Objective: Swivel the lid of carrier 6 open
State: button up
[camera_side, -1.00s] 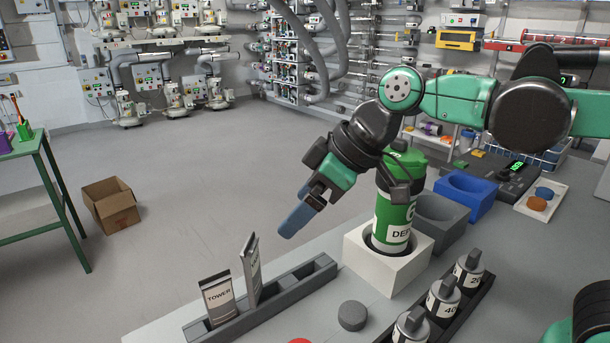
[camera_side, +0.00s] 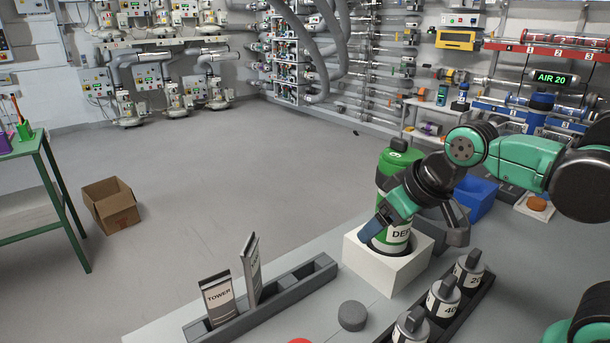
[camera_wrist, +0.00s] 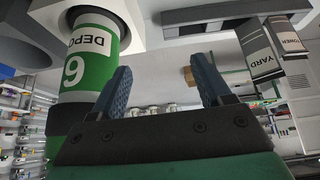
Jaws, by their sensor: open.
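Carrier 6 (camera_side: 384,188) is a green cylinder with a white label, upright in a white block (camera_side: 370,268). Its green lid (camera_side: 402,162) is on top with a dark knob and looks closed. My gripper (camera_side: 415,238) is open and empty, low in front of the carrier, and hides part of its body and label. In the wrist view my gripper (camera_wrist: 163,72) has its blue fingers apart with nothing between them. The carrier (camera_wrist: 92,62) stands left of the left finger there, its 6 upside down; the lid is not clear in that view.
A dark rack (camera_side: 290,290) holds tags reading TOWER (camera_side: 217,297) and YARD (camera_wrist: 262,55). Several white knobbed weights (camera_side: 443,297) stand in a row at right. A grey puck (camera_side: 352,315) lies on the table front. A blue holder (camera_side: 474,196) is behind my arm.

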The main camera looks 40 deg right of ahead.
aim_at(400, 139)
jog(key=d+r+m+g, duration=0.1)
jog(key=d+r+m, duration=0.1)
jog(key=r+m, duration=0.1)
jog(key=w+d+r+m+g, duration=0.1)
jog(key=d+r+m+g, duration=0.1)
jog(key=r, duration=0.3)
jog(key=w+d+r+m+g, duration=0.1)
jog(key=d+r+m+g, duration=0.1)
jog(key=r+m, duration=0.2)
jog(key=shift+w+r+m, duration=0.25)
jog(key=shift+r+m, duration=0.05)
jog(key=shift+m, duration=0.1)
jog(key=w+d+m, duration=0.1)
jog(key=m, duration=0.1)
jog(key=w+d+r+m, duration=0.1)
jog(key=m, duration=0.1)
jog(key=d+r+m+g, duration=0.1)
jog(key=m, duration=0.2)
jog(key=shift+w, duration=0.4)
jog(key=shift+w+d+m, duration=0.15)
jog(key=shift+d+m, duration=0.05)
jog(key=shift+m, duration=0.3)
jog(key=shift+f, duration=2.75)
grip_shut()
